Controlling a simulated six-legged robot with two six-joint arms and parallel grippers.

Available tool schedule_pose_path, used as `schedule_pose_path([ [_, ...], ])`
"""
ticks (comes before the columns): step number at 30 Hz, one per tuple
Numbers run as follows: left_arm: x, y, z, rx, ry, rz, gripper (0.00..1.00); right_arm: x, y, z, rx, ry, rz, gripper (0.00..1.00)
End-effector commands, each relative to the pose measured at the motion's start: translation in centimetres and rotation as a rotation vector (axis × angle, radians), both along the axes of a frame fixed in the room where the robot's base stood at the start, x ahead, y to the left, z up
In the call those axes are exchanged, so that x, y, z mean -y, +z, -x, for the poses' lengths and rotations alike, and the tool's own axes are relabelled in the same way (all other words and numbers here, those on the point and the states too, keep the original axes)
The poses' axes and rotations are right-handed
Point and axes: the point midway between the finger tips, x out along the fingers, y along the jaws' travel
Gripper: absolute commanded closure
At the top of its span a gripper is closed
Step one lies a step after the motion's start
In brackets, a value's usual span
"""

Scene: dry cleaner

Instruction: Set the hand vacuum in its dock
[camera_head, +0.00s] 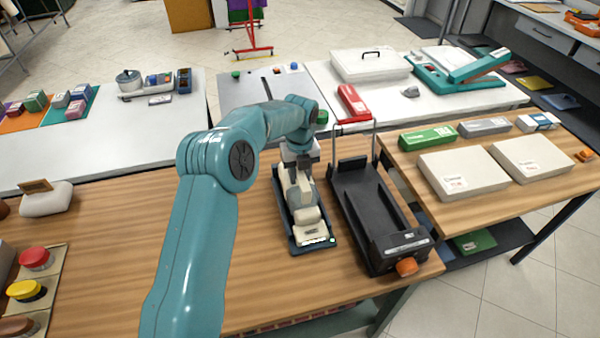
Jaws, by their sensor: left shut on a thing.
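My left gripper (298,165) is shut on the far part of the vacuum, coming down from above. The vacuum lines up with the dock, within its rim as seen from here. I cannot tell whether it rests on the dock floor or hovers just above. My own gripper hides the far end. My right gripper is not in view.
A long black device (372,208) with an orange knob stands close to the right of the dock. A red stapler-like tool (353,103) lies behind. White boxes (462,174) sit on the right table. Bare wood (120,235) is free to the left.

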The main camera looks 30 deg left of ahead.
Motion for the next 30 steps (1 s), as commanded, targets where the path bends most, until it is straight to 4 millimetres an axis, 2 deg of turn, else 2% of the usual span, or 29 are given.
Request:
schedule_pose_path([
  [9, 0.0, 0.0, -0.1, 0.003, 0.0, -0.001, 1.0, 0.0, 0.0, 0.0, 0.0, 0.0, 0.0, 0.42],
  [10, 0.0, 0.0, -0.1, 0.003, 0.001, -0.001, 0.61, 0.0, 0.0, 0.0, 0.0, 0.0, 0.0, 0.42],
  [12, 0.0, 0.0, -0.1, 0.003, 0.001, 0.0, 0.39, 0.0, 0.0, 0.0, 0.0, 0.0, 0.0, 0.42],
  [23, 0.0, 0.1, 0.0, 0.001, 0.0, -0.001, 0.38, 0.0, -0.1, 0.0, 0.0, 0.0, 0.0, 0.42],
  [26, 0.0, 1.4, -0.1, 0.003, 0.001, -0.001, 0.38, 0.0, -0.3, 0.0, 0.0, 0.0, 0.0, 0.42],
  [30, 0.0, 4.8, -0.1, 0.006, 0.0, -0.001, 0.38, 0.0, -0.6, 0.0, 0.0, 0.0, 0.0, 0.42],
])
